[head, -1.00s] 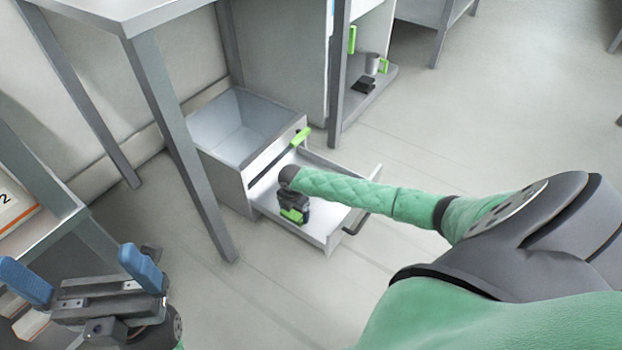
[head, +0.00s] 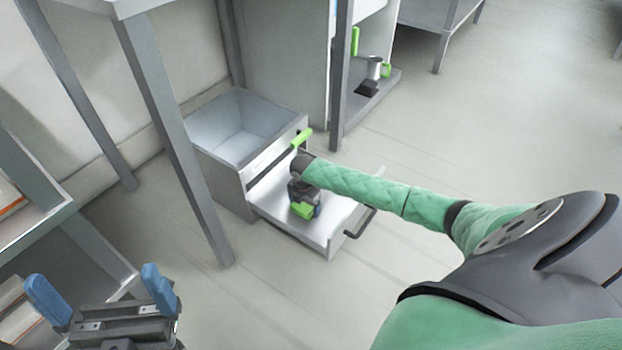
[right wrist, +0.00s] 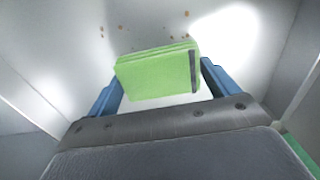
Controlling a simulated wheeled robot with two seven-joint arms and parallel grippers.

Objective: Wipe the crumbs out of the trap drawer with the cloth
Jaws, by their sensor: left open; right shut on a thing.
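The trap drawer (head: 336,228) is pulled out of a grey cabinet in the head view, with its dark handle at the front right. My right gripper (right wrist: 160,82) is shut on the folded green cloth (right wrist: 158,74), between its blue fingers, inside the drawer. The cloth also shows in the head view (head: 302,210). Several small brown crumbs (right wrist: 121,27) lie on the drawer floor beyond the cloth in the right wrist view. Whether the cloth touches the floor I cannot tell. My left gripper (head: 100,292) is open and empty at the lower left, away from the drawer.
A table leg (head: 180,150) stands left of the cabinet. A metal cup (head: 375,68) with a green handle stands on a low shelf at the back. The floor right of the drawer is clear.

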